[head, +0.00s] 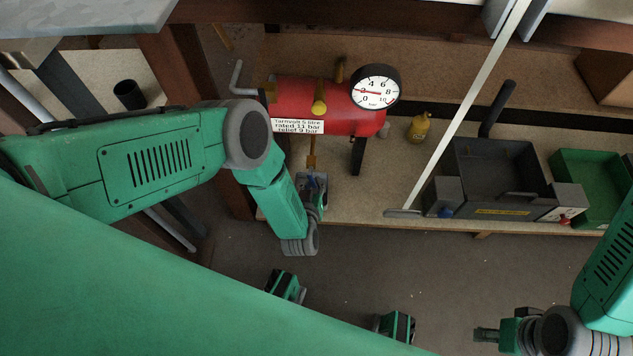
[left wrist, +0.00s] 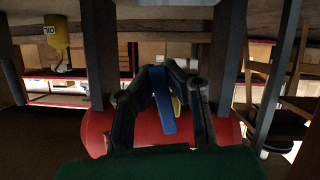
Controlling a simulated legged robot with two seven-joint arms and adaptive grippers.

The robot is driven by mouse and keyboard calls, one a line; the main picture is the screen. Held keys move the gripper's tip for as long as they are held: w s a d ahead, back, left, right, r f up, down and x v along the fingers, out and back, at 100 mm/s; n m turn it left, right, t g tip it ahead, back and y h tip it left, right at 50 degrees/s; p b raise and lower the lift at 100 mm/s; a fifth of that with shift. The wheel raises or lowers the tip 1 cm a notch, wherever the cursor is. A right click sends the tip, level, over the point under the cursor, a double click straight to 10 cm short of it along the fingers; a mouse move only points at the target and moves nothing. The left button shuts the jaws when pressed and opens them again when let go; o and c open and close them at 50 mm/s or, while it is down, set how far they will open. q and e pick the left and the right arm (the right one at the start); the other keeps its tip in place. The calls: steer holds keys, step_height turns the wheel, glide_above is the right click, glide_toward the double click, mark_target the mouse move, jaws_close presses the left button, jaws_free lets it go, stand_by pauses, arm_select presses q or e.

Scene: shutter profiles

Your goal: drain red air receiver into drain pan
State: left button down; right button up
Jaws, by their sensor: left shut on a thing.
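The red air receiver (head: 345,117) lies on the bench at the back, with a white label plate and a round dial gauge (head: 375,87) on its right end. The gauge needle is too small to read surely. My left gripper (head: 313,183) is just below and in front of the receiver, shut on a blue lever. In the left wrist view the blue lever (left wrist: 162,105) stands between my fingers, with the red receiver (left wrist: 96,132) behind. My right gripper (head: 487,335) is at the bottom right, away from the bench; its finger opening is unclear. I cannot make out a drain pan.
Further right are a dark grey box-like unit (head: 495,170) and a green bin (head: 590,180). A thin pale bar (head: 465,105) slants across the view. A black cup (head: 129,95) stands at left.

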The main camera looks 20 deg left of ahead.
arm_select(q)
steer(key=shift+s+f+m+y, duration=0.3)
steer(key=shift+s+f+m, duration=0.1)
steer(key=shift+s+m, duration=0.15)
steer(key=shift+a+g, duration=0.1)
steer(key=shift+g, duration=0.2)
steer(key=c, duration=1.8)
jaws_free()
steer(key=shift+o, duration=1.2)
steer(key=shift+w+a+r, duration=0.1)
steer(key=shift+w+r, duration=0.05)
steer(key=v, duration=0.7)
steer(key=shift+s, duration=0.25)
